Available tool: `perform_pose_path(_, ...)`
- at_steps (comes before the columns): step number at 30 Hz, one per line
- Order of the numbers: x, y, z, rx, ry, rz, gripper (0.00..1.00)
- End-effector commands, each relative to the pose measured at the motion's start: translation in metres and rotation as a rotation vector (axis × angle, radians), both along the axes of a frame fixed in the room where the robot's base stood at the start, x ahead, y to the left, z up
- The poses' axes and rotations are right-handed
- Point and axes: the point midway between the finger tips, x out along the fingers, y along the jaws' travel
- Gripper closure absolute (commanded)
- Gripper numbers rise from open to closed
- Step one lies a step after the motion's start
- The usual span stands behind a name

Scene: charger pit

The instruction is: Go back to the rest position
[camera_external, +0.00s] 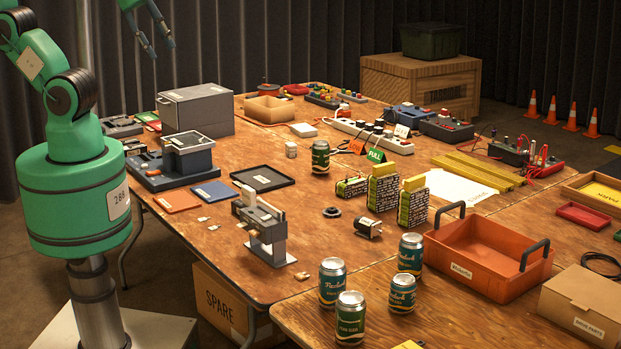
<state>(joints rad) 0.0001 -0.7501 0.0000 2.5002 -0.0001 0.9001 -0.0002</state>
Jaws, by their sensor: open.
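My gripper (158,46) is at the top of the view, left of centre. Its two fingers point down and stand apart, with nothing between them. It hangs in front of the dark curtain, high above the far left part of the wooden table (225,240). My green arm rises at the left edge, and its upper links run out of the frame at the top.
Green cans (333,283) stand at the near edge, and another can (320,157) stands mid-table. A grey metal box (196,110) sits below my gripper. An orange tray (475,262) with dark handles is at the right. Battery packs (382,188) and a power strip (368,135) crowd the middle.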

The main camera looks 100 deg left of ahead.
Motion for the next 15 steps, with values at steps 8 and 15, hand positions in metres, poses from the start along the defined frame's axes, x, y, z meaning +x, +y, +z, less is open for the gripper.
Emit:
perform_pose_path(8,0.000,0.000,-0.031,0.000,0.000,0.000,0.58)
perform_pose_path(15,0.000,0.000,-0.030,0.000,0.000,0.000,0.58)
